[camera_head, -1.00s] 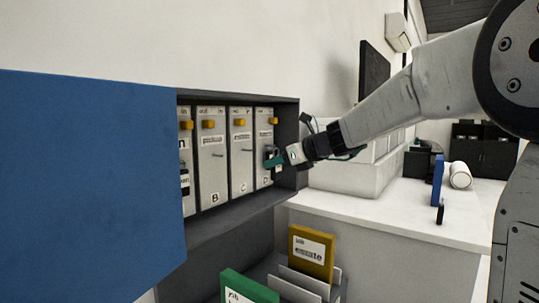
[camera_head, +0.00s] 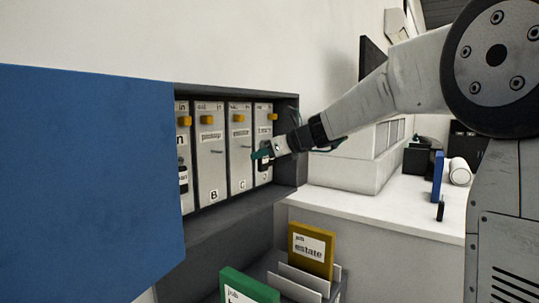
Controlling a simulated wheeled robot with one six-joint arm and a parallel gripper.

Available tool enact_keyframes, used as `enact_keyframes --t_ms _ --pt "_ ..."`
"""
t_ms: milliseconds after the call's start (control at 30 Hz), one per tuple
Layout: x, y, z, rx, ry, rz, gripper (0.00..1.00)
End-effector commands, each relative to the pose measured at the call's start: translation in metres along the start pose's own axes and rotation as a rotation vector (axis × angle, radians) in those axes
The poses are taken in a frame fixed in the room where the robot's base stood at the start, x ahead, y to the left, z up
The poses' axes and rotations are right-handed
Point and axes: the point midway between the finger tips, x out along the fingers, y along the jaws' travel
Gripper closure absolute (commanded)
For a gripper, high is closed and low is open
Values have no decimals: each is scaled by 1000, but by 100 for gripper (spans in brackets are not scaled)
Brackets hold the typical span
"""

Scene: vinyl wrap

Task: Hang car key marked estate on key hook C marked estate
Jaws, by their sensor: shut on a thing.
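The key cabinet holds a row of grey panels, with panel C (camera_head: 239,175) second from the right and its short hook (camera_head: 245,153) sticking out, bare. The label on panel C is too small to read. My gripper (camera_head: 262,153) is in front of the rightmost panel, just right of hook C. It is shut on a dark car key (camera_head: 264,162), which hangs below the fingers. The key's marking cannot be read. The key appears apart from hook C; the depth gap is hard to tell. The gripper and key cover part of the rightmost panel.
A blue cabinet door (camera_head: 90,180) stands open at the left. Another dark key (camera_head: 183,178) hangs at the leftmost visible panel. Hook B (camera_head: 217,152) is empty. Below stand a yellow estate job card (camera_head: 311,252) and a green card (camera_head: 248,286). A white counter (camera_head: 400,212) lies right.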

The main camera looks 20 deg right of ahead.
Motion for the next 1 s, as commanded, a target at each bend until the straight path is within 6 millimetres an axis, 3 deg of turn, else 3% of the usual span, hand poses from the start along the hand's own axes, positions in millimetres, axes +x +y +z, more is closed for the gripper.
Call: enact_keyframes --t_ms 1000 --pt "57 0 15 0 0 0 90"
